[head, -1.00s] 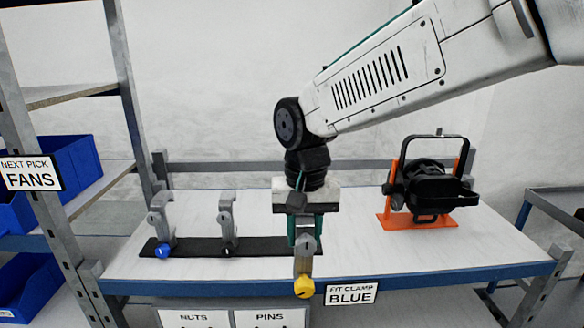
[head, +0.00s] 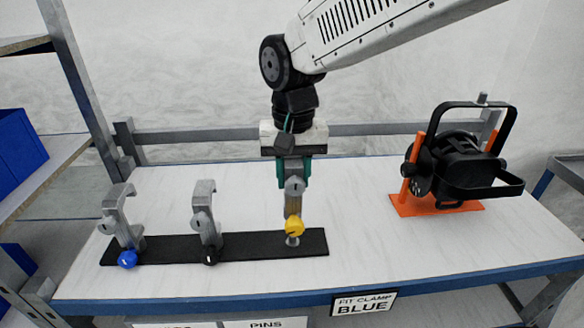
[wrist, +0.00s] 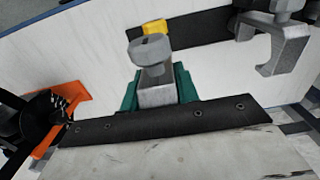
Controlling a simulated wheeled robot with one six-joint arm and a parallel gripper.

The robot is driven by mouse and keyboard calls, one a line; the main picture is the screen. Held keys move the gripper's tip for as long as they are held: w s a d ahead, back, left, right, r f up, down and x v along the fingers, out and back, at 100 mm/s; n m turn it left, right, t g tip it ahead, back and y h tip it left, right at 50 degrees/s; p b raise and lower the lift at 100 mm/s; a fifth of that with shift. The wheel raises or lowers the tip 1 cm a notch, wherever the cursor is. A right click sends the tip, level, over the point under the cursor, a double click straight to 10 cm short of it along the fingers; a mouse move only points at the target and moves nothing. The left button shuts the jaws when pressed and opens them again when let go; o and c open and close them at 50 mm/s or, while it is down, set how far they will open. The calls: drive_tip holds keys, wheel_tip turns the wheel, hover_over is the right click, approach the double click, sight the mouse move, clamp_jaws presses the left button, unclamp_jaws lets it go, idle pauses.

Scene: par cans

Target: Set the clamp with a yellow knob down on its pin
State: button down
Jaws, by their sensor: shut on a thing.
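My gripper (head: 294,172) has green fingers and is shut on the grey clamp with a yellow knob (head: 293,204). It holds the clamp upright over the right end of the black strip (head: 262,244). The yellow knob (head: 294,226) faces the head camera. A short pale pin (head: 292,241) shows just under the knob; I cannot tell whether the clamp touches it. In the wrist view the clamp (wrist: 153,72) stands between the green fingers (wrist: 184,85), with part of the yellow knob (wrist: 155,27) behind it.
A clamp with a blue knob (head: 123,222) and one with a black knob (head: 206,217) stand on the strip to the left. A black lamp (head: 460,155) sits on an orange stand (head: 435,205) at the right. The table (head: 350,225) is bare between strip and lamp.

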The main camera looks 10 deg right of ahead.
sight(293, 158)
drive_tip(key=shift+s+f, duration=0.1)
drive_tip(key=shift+f, duration=3.75)
drive_tip(key=shift+c, duration=2)
unclamp_jaws()
drive_tip(key=shift+r, duration=5.55)
